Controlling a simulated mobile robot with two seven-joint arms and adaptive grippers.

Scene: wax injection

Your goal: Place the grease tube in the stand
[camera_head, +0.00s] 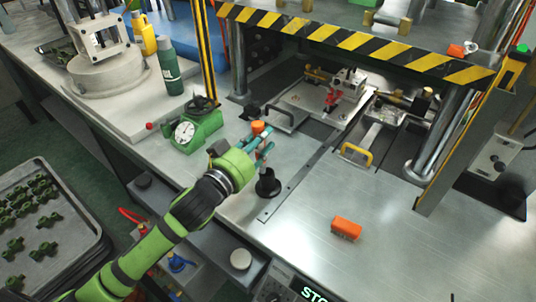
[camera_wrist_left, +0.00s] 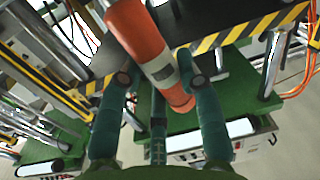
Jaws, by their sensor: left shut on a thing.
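The grease tube is orange with a pale band; its orange end (camera_head: 258,127) shows above my left gripper (camera_head: 263,147) in the head view. The rest of the tube is mostly hidden by the gripper in the head view. A small black stand with a round foot (camera_head: 268,187) is on the metal table, just below the gripper in the picture. My right gripper does not show.
A green dial gauge (camera_head: 196,130) stands left of the gripper. An orange brush-like block (camera_head: 346,228) lies on the table to the right. The press with its striped bar (camera_head: 350,41) and yellow handle (camera_head: 357,155) is behind.

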